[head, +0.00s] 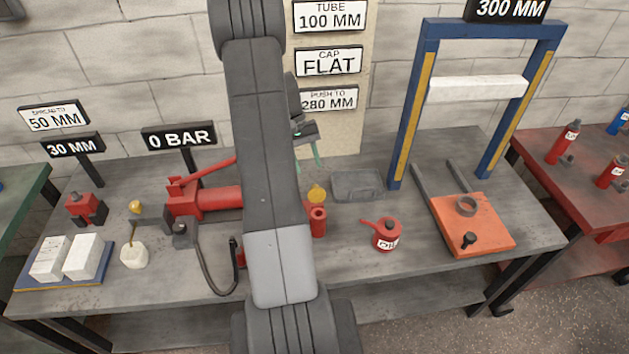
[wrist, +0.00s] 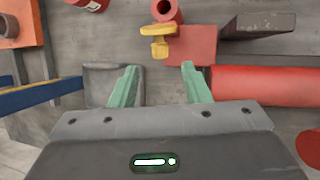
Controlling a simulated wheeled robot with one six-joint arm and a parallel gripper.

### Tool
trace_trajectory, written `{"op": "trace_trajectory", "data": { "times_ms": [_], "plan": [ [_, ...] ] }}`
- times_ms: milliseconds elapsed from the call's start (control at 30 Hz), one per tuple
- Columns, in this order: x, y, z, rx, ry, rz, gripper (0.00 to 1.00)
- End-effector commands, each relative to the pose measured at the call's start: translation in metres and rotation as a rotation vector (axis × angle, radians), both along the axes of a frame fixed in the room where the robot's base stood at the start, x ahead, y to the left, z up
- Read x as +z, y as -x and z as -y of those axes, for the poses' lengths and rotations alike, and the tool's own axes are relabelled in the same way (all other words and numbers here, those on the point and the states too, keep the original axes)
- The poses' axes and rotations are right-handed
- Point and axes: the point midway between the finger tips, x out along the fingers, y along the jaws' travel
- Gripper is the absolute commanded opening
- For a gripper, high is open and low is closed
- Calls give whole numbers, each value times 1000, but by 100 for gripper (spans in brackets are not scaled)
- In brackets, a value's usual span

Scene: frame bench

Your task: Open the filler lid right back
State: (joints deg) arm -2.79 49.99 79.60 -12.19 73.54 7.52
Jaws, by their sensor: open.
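A small yellow part, which looks like the filler lid (head: 317,194), shows just right of my arm in the head view. In the wrist view the yellow lid (wrist: 158,30) lies beside the end of a red block (wrist: 192,46), with a rounded piece and a wider bar. I cannot tell how far it is raised. My gripper (wrist: 158,68) is open and empty, its two teal fingers apart, with the lid beyond the gap between their tips. In the head view the gripper (head: 307,165) is partly hidden by my arm. The red pump body (head: 215,200) is also partly hidden.
An upright hollow red tube (head: 318,222) stands close to the lid; it also shows in the wrist view (wrist: 167,12). A red oil can (head: 386,236) and a grey tray (head: 357,186) are to the right. A blue press frame (head: 411,100) stands farther right.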

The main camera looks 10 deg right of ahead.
Motion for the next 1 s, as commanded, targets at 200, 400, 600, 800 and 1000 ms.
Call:
{"op": "trace_trajectory", "data": {
  "times_ms": [200, 400, 600, 800, 1000],
  "plan": [
    [-37, 17, 10, 0, 0, -5, 43],
    [-57, 24, 15, 0, 0, -2, 43],
    [-63, 26, 16, 0, 0, -1, 43],
    [-63, 26, 16, 0, 0, -1, 37],
    [-63, 26, 16, 0, 0, -1, 0]
  ]
}}
